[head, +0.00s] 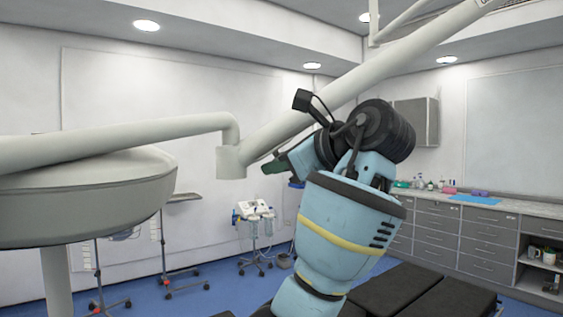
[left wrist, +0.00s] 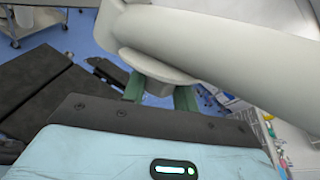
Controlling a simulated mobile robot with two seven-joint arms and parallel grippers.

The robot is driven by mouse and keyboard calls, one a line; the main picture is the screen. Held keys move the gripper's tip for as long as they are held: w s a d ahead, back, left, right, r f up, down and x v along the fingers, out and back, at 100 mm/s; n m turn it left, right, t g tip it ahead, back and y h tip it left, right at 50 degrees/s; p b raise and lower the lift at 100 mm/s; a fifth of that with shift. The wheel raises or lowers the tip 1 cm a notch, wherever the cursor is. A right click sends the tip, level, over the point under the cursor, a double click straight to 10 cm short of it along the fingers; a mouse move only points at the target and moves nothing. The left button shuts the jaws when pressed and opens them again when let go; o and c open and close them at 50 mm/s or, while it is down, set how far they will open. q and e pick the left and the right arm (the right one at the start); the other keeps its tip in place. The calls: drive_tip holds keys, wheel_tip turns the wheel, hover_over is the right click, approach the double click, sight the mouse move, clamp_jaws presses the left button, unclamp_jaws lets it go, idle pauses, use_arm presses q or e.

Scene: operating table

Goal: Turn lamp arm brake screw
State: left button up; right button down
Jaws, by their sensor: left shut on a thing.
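The pale lamp arm (head: 350,92) slopes down from the upper right to a joint (head: 231,162). A second arm section (head: 120,138) runs left from there above the big round lamp head (head: 85,205). My left gripper (head: 268,166) is just right of the joint, its green fingers pointing left. The screw is hidden in the head view. My right gripper is not in view.
A black operating table (head: 400,292) lies below my left arm. Grey drawer cabinets (head: 465,240) with a counter stand along the right wall. A wheeled device stand (head: 255,225) is at the back. Blue floor shows between them.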

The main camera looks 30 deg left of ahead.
use_arm(q)
drive_tip(key=shift+n+g, duration=0.9)
drive_tip(key=shift+g, duration=1.1)
drive_tip(key=shift+g+h, duration=0.3)
drive_tip(key=shift+g, duration=0.1)
drive_tip(key=o, duration=1)
drive_tip(key=shift+c, duration=0.2)
drive_tip(key=shift+a, duration=0.1)
